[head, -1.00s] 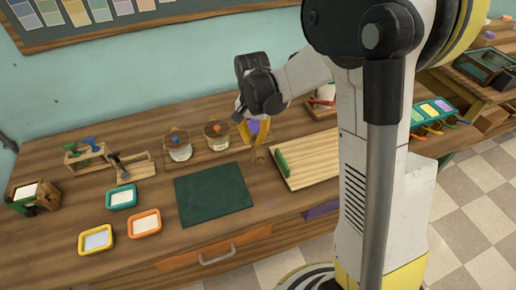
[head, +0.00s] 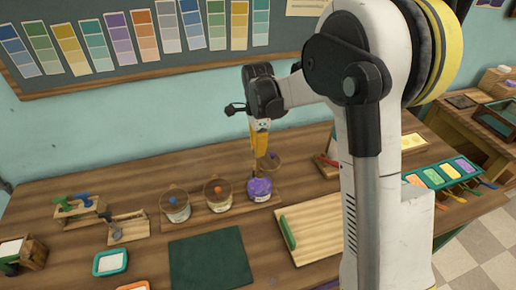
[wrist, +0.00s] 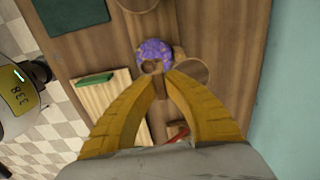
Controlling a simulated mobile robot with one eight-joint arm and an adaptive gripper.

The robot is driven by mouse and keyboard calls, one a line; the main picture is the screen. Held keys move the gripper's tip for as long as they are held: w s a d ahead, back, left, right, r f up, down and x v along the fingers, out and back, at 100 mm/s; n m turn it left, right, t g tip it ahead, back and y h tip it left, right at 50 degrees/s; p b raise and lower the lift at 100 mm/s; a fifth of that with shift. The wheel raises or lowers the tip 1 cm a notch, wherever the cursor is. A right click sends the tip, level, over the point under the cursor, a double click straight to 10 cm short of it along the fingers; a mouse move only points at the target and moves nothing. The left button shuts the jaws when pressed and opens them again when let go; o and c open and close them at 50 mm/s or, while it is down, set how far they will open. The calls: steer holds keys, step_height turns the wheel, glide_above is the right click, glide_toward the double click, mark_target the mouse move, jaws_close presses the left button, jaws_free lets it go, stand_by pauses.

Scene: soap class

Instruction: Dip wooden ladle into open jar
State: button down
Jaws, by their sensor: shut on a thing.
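The open jar (head: 260,192) has purple contents and stands at the right end of the row of jars. It also shows in the wrist view (wrist: 152,50), just beyond my fingertips. My gripper (head: 259,152) points down above it, its yellow fingers shut on a brown wooden piece, apparently the ladle (wrist: 160,86). A round brown disc, apparently the jar's lid (wrist: 192,72), is beside the jar opening.
Two jars, one with a blue knob (head: 174,204) and one with an orange knob (head: 218,194), stand left of the purple jar. A green mat (head: 210,260) and a wooden board (head: 315,228) lie in front. Small trays (head: 110,262) are at the left.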

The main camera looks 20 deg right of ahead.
mark_target(258, 169)
steer(key=shift+w+f+b, duration=0.1)
steer(key=shift+f+b, duration=2.8)
steer(key=shift+f, duration=1.5)
steer(key=shift+r, duration=0.1)
steer(key=shift+r+p, duration=2.85)
steer(key=shift+r, duration=1.4)
